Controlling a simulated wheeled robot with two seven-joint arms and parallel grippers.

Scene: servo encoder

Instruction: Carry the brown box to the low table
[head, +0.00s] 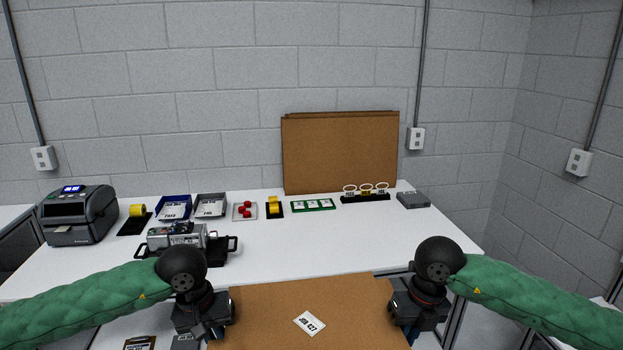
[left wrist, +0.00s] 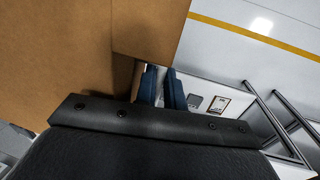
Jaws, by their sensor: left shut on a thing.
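The brown box (head: 300,300) is at the bottom centre of the head view, in front of the white workbench, with a white label on its top. Its near part is cut off by the frame. My left gripper (head: 218,328) is at the box's left edge and shut on it. In the left wrist view its blue fingers (left wrist: 162,88) are at the cardboard wall of the box (left wrist: 80,55). My right gripper (head: 408,328) is at the box's right edge; its fingers are hidden, so its hold is unclear. I cannot pick out the low table for certain.
The white workbench (head: 330,240) lies beyond the box, with a label printer (head: 80,215), a metal device in a black tray (head: 185,243), small trays and parts. Brown panels (head: 340,150) lean on the wall. The left wrist view shows floor with a yellow line (left wrist: 255,33).

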